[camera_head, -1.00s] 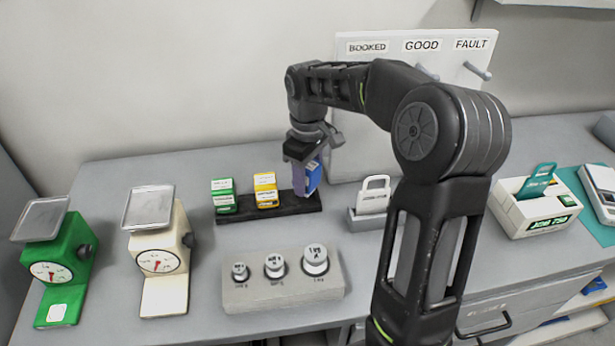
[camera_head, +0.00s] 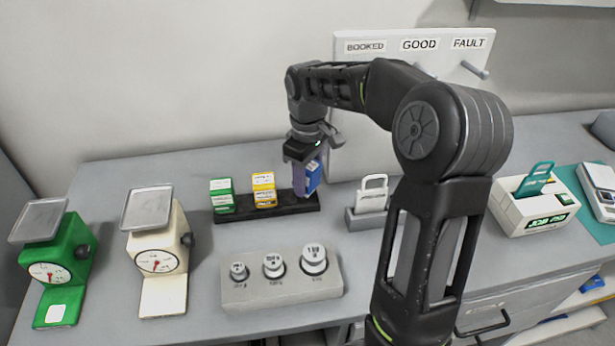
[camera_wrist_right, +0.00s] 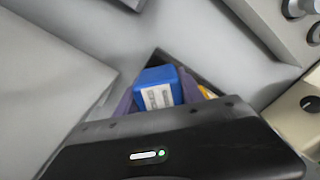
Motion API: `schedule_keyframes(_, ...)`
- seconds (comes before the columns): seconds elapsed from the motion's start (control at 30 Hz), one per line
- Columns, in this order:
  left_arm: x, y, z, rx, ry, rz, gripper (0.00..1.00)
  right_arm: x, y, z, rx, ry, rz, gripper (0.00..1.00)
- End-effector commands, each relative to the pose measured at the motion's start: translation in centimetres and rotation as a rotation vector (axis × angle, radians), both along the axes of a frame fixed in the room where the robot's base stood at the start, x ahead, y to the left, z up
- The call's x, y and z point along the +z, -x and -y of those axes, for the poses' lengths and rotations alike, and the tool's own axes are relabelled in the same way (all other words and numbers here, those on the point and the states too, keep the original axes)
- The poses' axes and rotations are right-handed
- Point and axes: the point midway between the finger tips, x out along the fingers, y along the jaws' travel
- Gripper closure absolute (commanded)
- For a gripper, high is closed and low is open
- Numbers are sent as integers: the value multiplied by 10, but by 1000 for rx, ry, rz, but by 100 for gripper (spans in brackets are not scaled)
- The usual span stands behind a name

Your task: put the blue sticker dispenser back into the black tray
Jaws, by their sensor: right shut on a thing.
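The blue sticker dispenser (camera_head: 313,178) is held in my right gripper (camera_head: 306,176), at the right end of the black tray (camera_head: 283,206). In the right wrist view the dispenser (camera_wrist_right: 160,90) sits between the purple-grey fingers, its white label showing. The gripper is shut on it. Whether its base touches the tray floor cannot be told. A green dispenser (camera_head: 222,196) and a yellow dispenser (camera_head: 263,190) stand in the tray to its left. My left gripper is not in view.
In front of the tray is a grey block with several weights (camera_head: 282,291). A green scale (camera_head: 62,266) and a cream scale (camera_head: 160,255) stand at left. A small holder with a white tag (camera_head: 370,210) is right of the tray. A white board (camera_head: 350,75) stands behind.

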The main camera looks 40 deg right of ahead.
Motion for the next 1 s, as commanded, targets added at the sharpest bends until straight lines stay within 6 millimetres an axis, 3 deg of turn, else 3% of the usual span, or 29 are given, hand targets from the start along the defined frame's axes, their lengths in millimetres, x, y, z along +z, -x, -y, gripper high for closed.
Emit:
schedule_keyframes(0.43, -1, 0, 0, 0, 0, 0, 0, -1, 0, 0, 0, 0, 0, 100)
schedule_keyframes(1.0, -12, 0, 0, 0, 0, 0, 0, -18, 0, 0, 0, 0, 0, 100)
